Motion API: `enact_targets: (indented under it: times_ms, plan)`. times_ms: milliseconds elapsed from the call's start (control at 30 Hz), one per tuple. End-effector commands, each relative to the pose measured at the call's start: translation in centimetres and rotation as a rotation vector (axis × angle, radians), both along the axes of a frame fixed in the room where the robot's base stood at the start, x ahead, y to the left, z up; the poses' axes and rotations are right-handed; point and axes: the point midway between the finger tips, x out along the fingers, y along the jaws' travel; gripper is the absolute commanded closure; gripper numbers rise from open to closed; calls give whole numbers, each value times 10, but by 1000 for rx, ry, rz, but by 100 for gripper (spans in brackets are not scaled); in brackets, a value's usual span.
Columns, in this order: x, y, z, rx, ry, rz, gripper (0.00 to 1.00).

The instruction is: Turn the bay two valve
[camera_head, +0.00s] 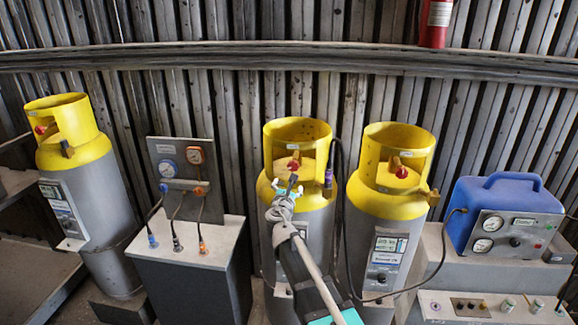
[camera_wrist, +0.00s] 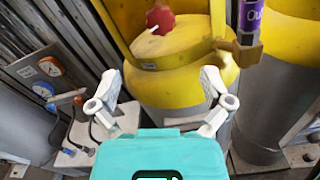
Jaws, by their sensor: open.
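Three grey gas cylinders with yellow tops and collars stand in a row: a left one (camera_head: 68,150), a middle one (camera_head: 296,128) and a right one (camera_head: 397,135). Each has a red valve knob inside its collar; the middle one's knob (camera_head: 293,164) also shows in the wrist view (camera_wrist: 160,19). My gripper (camera_head: 284,190) is in front of the middle cylinder, below its knob. In the wrist view my gripper (camera_wrist: 160,84) is open and empty, its fingers spread before the yellow shoulder, apart from the knob. I cannot read which cylinder is bay two.
A purple-labelled fitting (camera_head: 328,182) with a black hose sits at the middle cylinder's right side. A gauge panel (camera_head: 182,160) stands on a box to the left. A blue case (camera_head: 500,205) with gauges is at the right. A wooden rail (camera_head: 220,56) crosses the corrugated wall.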

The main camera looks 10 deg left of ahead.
Motion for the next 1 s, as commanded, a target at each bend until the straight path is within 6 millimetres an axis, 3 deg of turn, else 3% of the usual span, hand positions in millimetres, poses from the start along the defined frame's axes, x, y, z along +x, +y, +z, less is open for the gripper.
enact_targets:
  times_ms: [267,1000]
  plan:
    - [20,1,0,2,0,0,1]
    - [124,-2,0,2,0,1,1]
